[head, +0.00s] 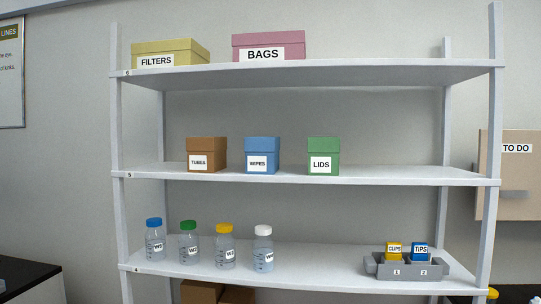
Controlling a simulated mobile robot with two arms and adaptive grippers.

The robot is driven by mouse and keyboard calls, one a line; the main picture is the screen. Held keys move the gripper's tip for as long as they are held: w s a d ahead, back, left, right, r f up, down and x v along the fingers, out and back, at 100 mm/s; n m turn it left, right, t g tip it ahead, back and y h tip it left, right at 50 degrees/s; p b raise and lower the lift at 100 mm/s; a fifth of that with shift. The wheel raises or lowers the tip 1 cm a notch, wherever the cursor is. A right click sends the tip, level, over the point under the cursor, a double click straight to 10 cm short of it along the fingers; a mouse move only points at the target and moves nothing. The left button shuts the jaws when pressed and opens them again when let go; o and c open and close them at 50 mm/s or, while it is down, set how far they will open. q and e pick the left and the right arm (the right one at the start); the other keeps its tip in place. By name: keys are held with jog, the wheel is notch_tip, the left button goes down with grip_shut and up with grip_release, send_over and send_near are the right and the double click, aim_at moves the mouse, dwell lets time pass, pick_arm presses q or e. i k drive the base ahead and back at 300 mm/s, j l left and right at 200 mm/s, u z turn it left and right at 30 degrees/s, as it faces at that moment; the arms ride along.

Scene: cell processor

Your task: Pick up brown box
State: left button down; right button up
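The brown box (207,154), labelled TUBES, stands upright on the middle shelf (400,175), numbered 5, toward its left side. A blue box (262,155) labelled WIPES is close on its right, with a narrow gap between them. Other brown surfaces (202,292) show at the bottom edge under the lowest visible shelf, mostly cut off. Neither of my grippers is in the head view.
A green LIDS box (323,155) stands right of the blue one. Yellow FILTERS (170,53) and pink BAGS (268,45) boxes are on the top shelf. Several capped bottles (189,242) and a grey holder (405,267) are below. Shelf posts (119,150) flank the sides.

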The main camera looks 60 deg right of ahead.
aim_at(208, 154)
jog(key=z, duration=1.55)
